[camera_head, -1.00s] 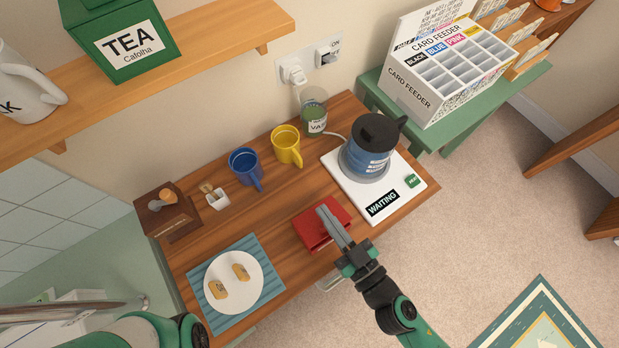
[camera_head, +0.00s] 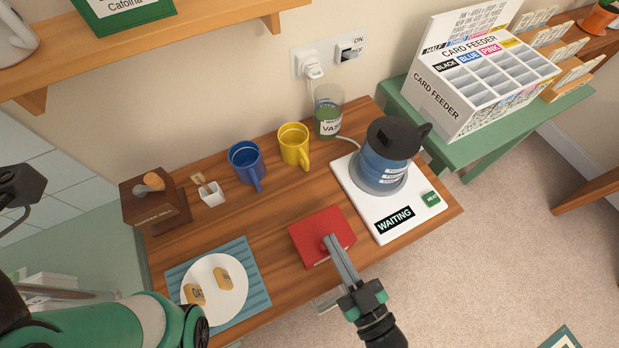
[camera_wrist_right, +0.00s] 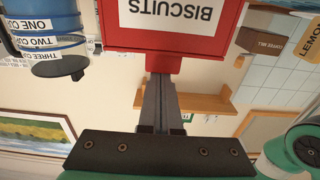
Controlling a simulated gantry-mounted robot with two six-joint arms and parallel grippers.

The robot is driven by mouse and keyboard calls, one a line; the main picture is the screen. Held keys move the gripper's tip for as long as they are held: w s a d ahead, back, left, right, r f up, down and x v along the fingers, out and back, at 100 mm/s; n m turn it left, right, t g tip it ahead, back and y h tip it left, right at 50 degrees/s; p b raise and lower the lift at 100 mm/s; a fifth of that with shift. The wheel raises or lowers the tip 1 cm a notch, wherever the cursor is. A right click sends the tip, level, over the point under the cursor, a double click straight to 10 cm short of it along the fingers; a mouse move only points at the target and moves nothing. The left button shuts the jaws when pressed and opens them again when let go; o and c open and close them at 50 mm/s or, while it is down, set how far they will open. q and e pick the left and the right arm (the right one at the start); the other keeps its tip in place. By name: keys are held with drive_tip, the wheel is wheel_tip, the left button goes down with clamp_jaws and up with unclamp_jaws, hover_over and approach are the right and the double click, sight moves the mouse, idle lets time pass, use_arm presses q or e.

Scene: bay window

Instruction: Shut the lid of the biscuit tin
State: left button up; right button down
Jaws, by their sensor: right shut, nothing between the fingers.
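The red biscuit tin (camera_head: 322,231) sits at the front edge of the wooden counter, left of the kettle. Its lid looks down and flat, with no clear gap. In the right wrist view the tin (camera_wrist_right: 222,45) appears upside down, with its "BISCUITS" label (camera_wrist_right: 172,12) at the top. My right gripper (camera_head: 328,241) is shut and empty. Its fingertips reach the lid at the tin's front; in the wrist view they meet the red edge, and I cannot tell how firmly they touch. My left arm shows at the lower left; its gripper fingers are not visible.
The kettle (camera_head: 388,158) stands on a white base (camera_head: 417,205) close right of the tin. A blue mug (camera_head: 245,163) and yellow mug (camera_head: 293,145) stand behind. A plate (camera_head: 226,302) with biscuits lies on a blue mat (camera_head: 255,283) to the left.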

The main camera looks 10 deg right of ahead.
drive_tip(key=shift+r, duration=0.1)
idle(0.4)
drive_tip(key=shift+r+p, duration=0.35)
drive_tip(key=shift+p, duration=0.2)
wheel_tip(320, 180, up, 3)
drive_tip(key=p, duration=0.3)
drive_tip(key=shift+r, duration=0.1)
drive_tip(key=s+d+f+b, duration=0.2)
drive_tip(key=s+f+b, duration=0.4)
drive_tip(key=b, duration=0.3)
drive_tip(key=shift+s+f, duration=0.15)
drive_tip(key=shift+s, duration=0.65)
drive_tip(key=shift+d, duration=0.1)
